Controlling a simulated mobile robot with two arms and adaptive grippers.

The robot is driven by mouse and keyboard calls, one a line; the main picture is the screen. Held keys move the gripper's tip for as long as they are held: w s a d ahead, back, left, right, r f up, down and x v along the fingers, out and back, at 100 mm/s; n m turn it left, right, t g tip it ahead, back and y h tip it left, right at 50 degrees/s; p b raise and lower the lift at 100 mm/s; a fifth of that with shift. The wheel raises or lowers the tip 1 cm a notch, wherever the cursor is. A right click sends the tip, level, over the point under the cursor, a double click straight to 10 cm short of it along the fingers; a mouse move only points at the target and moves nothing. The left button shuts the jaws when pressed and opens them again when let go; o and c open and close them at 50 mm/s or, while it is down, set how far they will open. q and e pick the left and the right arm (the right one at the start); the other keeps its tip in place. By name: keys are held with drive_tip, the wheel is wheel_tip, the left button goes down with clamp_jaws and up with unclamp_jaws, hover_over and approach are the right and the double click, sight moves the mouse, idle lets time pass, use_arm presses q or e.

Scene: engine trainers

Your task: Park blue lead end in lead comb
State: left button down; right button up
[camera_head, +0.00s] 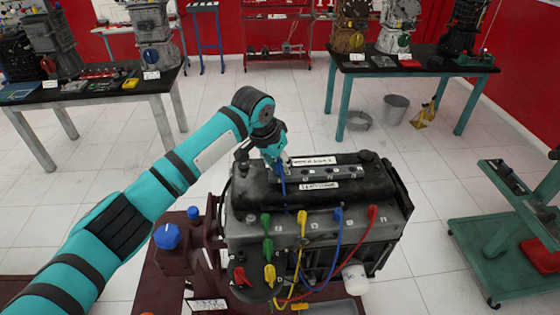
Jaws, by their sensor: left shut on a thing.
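My left gripper (279,163) is shut on a blue lead end (282,182) above the left part of the engine top. The blue piece hangs down from the fingers; I cannot tell whether it touches anything. A grey bar with several marked places, seemingly the lead comb (330,178), lies along the engine top just right of the gripper. The blue lead's other boot (338,216) sits on the engine front, and its cable (325,265) loops downward. The fingers partly hide the comb's left end. My right gripper is not in view.
Green (265,222), yellow (302,217) and red (372,213) boots line the engine (255,232) front, with more plugs at lower left. A blue knob (167,236) stands on the maroon stand. A green cart (495,240) is at right; tables stand behind.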

use_arm(q)
drive_tip(key=shift+f, duration=0.1)
drive_tip(key=c, duration=1.1)
unclamp_jaws()
drive_tip(key=shift+o, duration=0.2)
